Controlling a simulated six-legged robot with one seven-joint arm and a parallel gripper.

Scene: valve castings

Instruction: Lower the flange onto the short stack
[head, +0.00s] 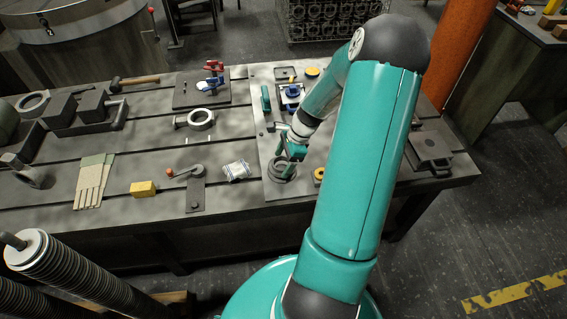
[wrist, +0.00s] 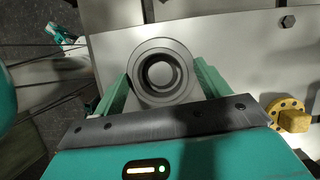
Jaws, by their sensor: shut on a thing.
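The flange (wrist: 163,46) is a grey ring seen from above in the wrist view, with a darker ring inside its bore. My gripper (wrist: 161,72) has its two green fingers on either side of it, shut on it. In the head view the flange (head: 282,177) shows as a dark grey ring low over the light plate (head: 258,145), with my gripper (head: 290,157) above it. The short stack cannot be told apart from the flange, which covers what lies below. I cannot tell whether the flange touches anything underneath.
A yellow part with a holed round base (wrist: 294,119) is on the plate to the right; it is partly hidden by my arm in the head view. A clear bag (head: 236,170), a crank-like tool (head: 193,185) and a yellow block (head: 143,189) lie to the left.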

